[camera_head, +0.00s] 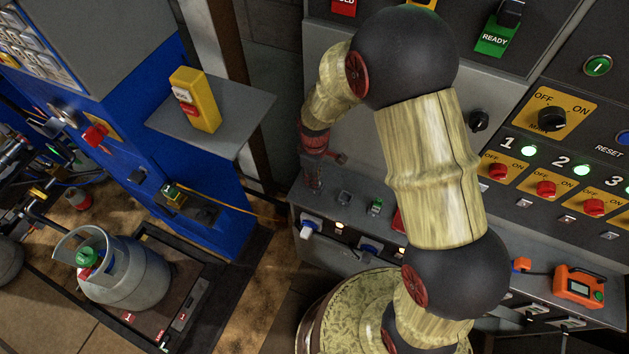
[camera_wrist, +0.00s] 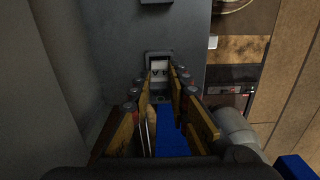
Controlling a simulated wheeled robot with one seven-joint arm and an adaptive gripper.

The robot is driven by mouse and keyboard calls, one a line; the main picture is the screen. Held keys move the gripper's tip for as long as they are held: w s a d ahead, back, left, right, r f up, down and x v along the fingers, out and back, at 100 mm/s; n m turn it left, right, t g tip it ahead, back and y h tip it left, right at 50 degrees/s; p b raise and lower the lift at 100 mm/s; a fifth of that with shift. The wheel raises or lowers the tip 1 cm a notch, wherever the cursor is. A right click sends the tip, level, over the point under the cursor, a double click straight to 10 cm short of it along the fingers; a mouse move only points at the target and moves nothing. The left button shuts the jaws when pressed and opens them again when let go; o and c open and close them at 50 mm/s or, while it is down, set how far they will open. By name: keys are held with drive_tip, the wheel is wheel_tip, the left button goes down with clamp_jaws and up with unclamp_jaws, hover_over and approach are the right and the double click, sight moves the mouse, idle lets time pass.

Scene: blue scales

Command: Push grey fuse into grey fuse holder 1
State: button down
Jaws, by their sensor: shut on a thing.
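My gripper (camera_head: 315,182) points down at the left end of the grey ledge below the wall panel. In the wrist view its fingers (camera_wrist: 159,88) come together on a small pale grey piece (camera_wrist: 158,74), apparently the grey fuse. A dark square frame (camera_wrist: 158,58), apparently grey fuse holder 1, surrounds the far end of this piece. The fingers hide much of the fuse, so I cannot tell how deep it sits. In the head view the fuse is too small to make out.
Right of my gripper on the ledge (camera_head: 300,207) are a small grey fitting (camera_head: 343,198), a green one (camera_head: 376,206) and a partly hidden red one (camera_head: 397,221). A white knob (camera_head: 307,228) protrudes below. A grey shelf (camera_head: 238,97) with a yellow device (camera_head: 196,99) stands left.

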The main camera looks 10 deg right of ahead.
drive_tip(key=shift+r, duration=0.15)
drive_tip(key=shift+r, duration=0.65)
drive_tip(key=s+d+r+p, duration=0.3)
drive_tip(key=s+d+r, duration=0.1)
drive_tip(key=s+r, duration=0.85)
drive_tip(key=w+f+m+t+y+b, duration=0.1)
drive_tip(key=w+f+b, duration=0.1)
drive_tip(key=f+b, duration=0.2)
drive_tip(key=w+f+m+b, duration=0.1)
drive_tip(key=w+f+b, duration=0.1)
drive_tip(key=f+b, duration=0.15)
drive_tip(key=w+a+r+n+t+y+b, duration=0.1)
drive_tip(key=w+a+n+y, duration=0.1)
drive_tip(key=w, duration=0.5)
drive_tip(key=shift+w+a+r+b, duration=0.2)
drive_tip(key=shift+w+a+b, duration=0.05)
drive_tip(key=shift+b, duration=0.1)
